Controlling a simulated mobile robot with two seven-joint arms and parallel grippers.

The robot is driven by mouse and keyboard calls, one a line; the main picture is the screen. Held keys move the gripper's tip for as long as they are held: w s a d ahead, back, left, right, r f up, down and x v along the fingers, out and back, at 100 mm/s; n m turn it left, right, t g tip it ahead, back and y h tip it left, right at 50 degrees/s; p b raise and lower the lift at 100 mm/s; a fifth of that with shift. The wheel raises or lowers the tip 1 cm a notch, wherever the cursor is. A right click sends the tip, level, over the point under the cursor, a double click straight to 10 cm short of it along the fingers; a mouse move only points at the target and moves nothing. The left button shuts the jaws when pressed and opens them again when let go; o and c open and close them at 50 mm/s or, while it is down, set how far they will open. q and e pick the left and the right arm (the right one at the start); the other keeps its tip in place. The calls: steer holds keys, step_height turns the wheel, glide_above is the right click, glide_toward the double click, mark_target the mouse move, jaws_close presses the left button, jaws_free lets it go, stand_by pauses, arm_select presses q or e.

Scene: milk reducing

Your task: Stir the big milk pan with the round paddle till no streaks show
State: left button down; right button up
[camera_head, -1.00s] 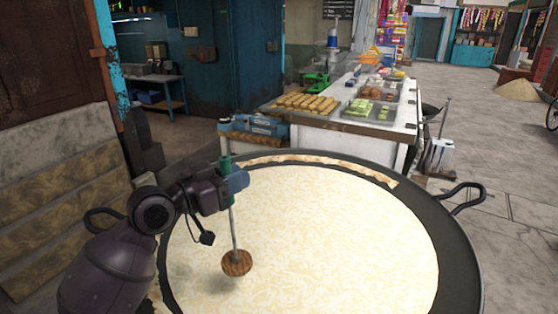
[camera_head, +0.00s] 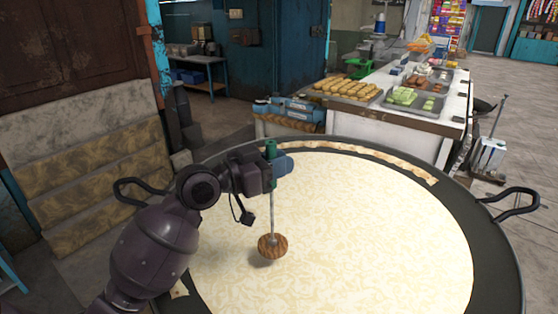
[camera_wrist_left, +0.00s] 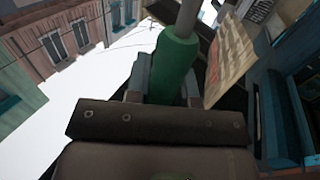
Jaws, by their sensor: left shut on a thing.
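The big milk pan (camera_head: 506,268) is wide, round and dark, with a loop handle on each side. Cream milk (camera_head: 370,230) with yellowish streaks fills it. My left gripper (camera_head: 272,162) is over the left part of the pan, shut on the green grip of the round paddle (camera_head: 272,246). The paddle hangs upright, its brown wooden disc at or just above the milk; I cannot tell if they touch. In the left wrist view the green grip (camera_wrist_left: 174,68) sits between the fingers. My right gripper is not in view.
A white counter (camera_head: 400,135) with trays of sweets stands behind the pan. A blue-topped box (camera_head: 290,110) is at the pan's far rim. Stone steps (camera_head: 85,165) lie to the left.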

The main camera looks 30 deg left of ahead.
arm_select(q)
step_height(320, 180, down, 6)
steer(key=b, duration=0.3)
steer(key=shift+b, duration=0.4)
